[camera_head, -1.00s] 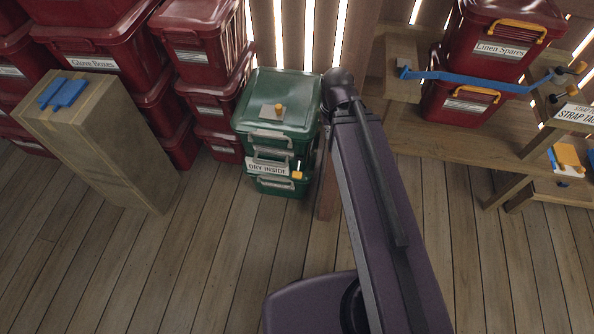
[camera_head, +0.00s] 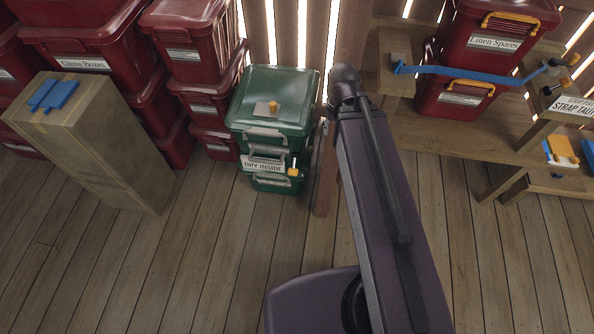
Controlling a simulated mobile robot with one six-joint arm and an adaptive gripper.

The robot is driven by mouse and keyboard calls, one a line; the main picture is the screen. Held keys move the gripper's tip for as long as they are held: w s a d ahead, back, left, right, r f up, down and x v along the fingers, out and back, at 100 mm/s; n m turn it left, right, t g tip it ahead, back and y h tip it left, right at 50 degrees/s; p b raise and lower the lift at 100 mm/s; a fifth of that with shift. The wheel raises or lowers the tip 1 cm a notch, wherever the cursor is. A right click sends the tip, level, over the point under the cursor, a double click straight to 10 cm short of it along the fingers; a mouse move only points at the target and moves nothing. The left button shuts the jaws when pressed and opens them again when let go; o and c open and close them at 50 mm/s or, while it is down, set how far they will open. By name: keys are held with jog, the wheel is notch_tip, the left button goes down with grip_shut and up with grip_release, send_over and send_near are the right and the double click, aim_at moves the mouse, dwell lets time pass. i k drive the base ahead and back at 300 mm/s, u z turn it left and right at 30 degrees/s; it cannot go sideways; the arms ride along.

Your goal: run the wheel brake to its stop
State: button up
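I cannot pick out a wheel brake for certain. An orange tab (camera_head: 293,172) with a pale stem sits at the lower right front of the green lidded bin stack (camera_head: 273,110), beside the DRY INSIDE label. An orange knob (camera_head: 273,106) stands on a pale plate on the green lid. A yellow-orange piece (camera_head: 556,146) on a white plate lies on the bench at the right. My purple arm crosses the middle of the view, just right of the green bins. My gripper is not visible, so its grip and its distance from these things do not show.
Dark red bins (camera_head: 195,42) are stacked at the left, behind a wooden box (camera_head: 103,150) with a blue piece (camera_head: 54,95) on top. A blue strap (camera_head: 470,73) crosses red bins (camera_head: 456,93) on the right bench. The plank floor (camera_head: 225,270) is clear in front.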

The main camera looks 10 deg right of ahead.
aim_at(292, 172)
jog(key=z, duration=0.25)
jog(key=k, duration=1.55)
jog(key=u, duration=0.3)
jog(key=i, duration=1)
jog(key=u, duration=0.05)
